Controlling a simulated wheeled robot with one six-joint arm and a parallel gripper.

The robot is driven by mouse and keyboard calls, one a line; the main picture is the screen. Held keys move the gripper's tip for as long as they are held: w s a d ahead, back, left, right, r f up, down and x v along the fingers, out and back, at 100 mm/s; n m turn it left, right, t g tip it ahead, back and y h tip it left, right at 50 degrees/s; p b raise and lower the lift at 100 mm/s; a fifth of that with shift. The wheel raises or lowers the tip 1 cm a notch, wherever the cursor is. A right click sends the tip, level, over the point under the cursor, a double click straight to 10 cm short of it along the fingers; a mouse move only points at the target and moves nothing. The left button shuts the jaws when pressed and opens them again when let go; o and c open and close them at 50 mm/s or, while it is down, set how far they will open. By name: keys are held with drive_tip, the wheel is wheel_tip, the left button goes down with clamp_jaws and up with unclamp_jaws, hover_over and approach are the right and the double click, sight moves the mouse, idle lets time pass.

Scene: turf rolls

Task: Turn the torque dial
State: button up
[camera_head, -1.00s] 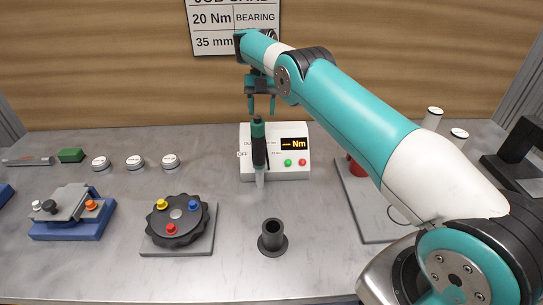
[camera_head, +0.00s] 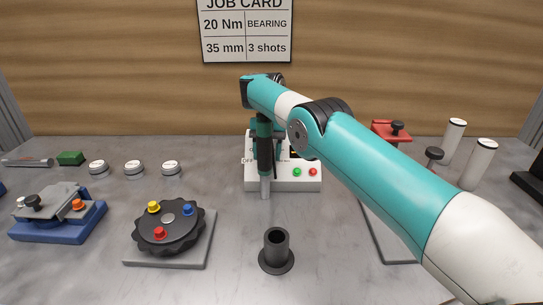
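A white control box (camera_head: 310,181) with a green and a red button stands at the back middle. Its face is partly covered, and only pieces of its lettering and dark display show. I cannot make out a torque dial on it.
A black knobbed wheel (camera_head: 168,238) with coloured buttons lies front left, and a black flanged tube (camera_head: 276,250) stands front middle. A blue-based fixture (camera_head: 58,222) is at left. White cylinders (camera_head: 478,164) stand at right. My arm crosses the right side.

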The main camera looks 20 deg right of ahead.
clamp_jaws()
drive_tip(key=shift+w+d, duration=0.1)
drive_tip(key=shift+d, duration=0.1)
idle(1.1)
